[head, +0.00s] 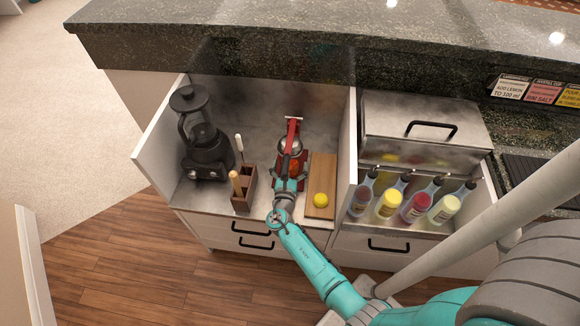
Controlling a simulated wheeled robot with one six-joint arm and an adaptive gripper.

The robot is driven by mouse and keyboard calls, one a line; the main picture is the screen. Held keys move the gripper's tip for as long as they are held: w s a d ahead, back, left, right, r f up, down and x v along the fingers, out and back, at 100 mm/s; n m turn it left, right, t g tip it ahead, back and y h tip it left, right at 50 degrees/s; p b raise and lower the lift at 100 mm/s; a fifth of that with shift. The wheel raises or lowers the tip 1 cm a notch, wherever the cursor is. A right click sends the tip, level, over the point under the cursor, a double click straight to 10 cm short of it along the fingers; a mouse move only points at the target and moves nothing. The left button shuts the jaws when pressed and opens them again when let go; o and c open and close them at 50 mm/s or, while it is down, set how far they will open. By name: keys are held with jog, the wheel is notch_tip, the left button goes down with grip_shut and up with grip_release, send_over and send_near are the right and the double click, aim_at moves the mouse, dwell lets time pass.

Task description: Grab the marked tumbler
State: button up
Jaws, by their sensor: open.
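I cannot make out a marked tumbler in the head view. My teal arm reaches in from the lower right, and its end with my gripper (288,168) is in front of a red and silver press (292,127) on the counter. My gripper is open, but its fingers are small and partly lost against the press. The arm covers the lower part of the press. I see nothing held, and I cannot tell whether the gripper touches the press.
A black blender (203,140) and a wooden caddy (243,198) stand left. A yellow lemon (320,200) lies on a cutting board (322,168). Several bottles (389,204) stand in the right bay below a metal bin (425,125). Instruction cards (543,91) lean far right. White partitions (347,150) divide the bays.

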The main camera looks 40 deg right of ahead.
jog(key=shift+c, duration=0.3)
jog(key=c, duration=1.4)
jog(key=shift+c, duration=0.2)
jog(key=shift+r, duration=0.2)
jog(key=shift+r, duration=0.15)
jog(key=v, duration=3.1)
jog(key=shift+s+a, duration=0.25)
jog(key=shift+a, duration=0.05)
